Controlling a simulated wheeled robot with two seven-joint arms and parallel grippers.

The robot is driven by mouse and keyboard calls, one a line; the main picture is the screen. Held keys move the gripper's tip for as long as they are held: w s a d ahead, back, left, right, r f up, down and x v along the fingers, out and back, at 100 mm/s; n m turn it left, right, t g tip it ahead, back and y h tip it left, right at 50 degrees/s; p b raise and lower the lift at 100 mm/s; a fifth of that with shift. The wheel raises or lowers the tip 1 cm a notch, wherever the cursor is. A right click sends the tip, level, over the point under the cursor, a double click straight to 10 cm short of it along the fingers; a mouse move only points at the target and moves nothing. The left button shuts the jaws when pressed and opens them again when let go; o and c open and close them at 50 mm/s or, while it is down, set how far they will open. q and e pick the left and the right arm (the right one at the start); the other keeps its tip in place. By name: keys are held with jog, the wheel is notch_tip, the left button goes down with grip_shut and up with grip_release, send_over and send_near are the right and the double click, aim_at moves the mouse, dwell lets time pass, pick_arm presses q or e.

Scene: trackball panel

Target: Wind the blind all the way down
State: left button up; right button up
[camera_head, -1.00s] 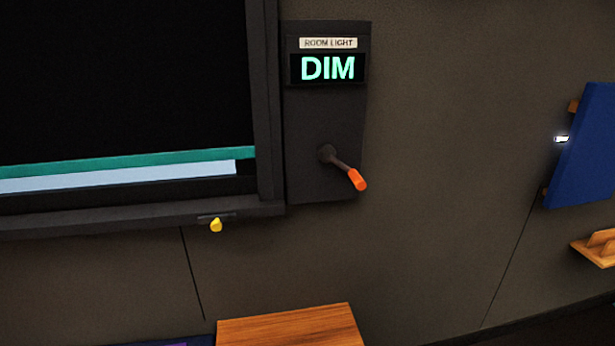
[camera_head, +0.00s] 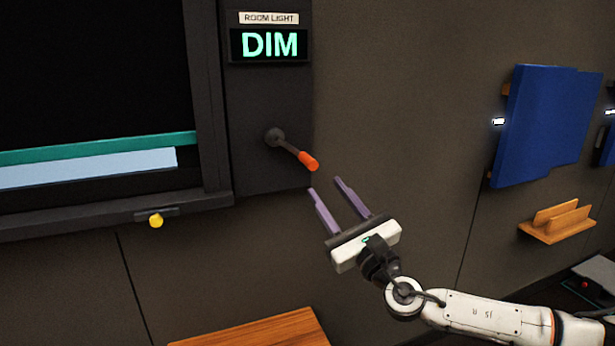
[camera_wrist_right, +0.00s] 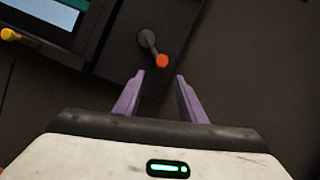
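The blind (camera_head: 80,70) is a dark sheet in a dark frame at the left of the head view. A teal bar (camera_head: 100,148) runs along its lower edge, with a pale blue strip (camera_head: 85,168) below. A crank with an orange handle (camera_head: 308,161) sticks out of the panel (camera_head: 268,100) right of the frame, pointing down and right. The orange handle also shows in the right wrist view (camera_wrist_right: 162,61). My right gripper (camera_head: 326,184) is open and empty, its purple fingers just below and right of the handle, apart from it. My left gripper is not in view.
The panel's display (camera_head: 270,45) reads DIM under a ROOM LIGHT label. A yellow knob (camera_head: 156,220) sits on the sill. A wooden top (camera_head: 260,330) lies below. A blue board (camera_head: 548,125) and a wooden holder (camera_head: 557,222) are on the right wall.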

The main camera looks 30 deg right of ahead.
aim_at(309, 160)
jog(key=shift+n, duration=0.3)
jog(key=x, duration=0.3)
jog(key=p+x, duration=0.1)
jog(key=x, duration=0.6)
jog(key=shift+r, duration=0.5)
jog(key=c, duration=0.9)
jog(key=shift+d, duration=0.1)
grip_shut()
jog(key=shift+r, duration=0.1)
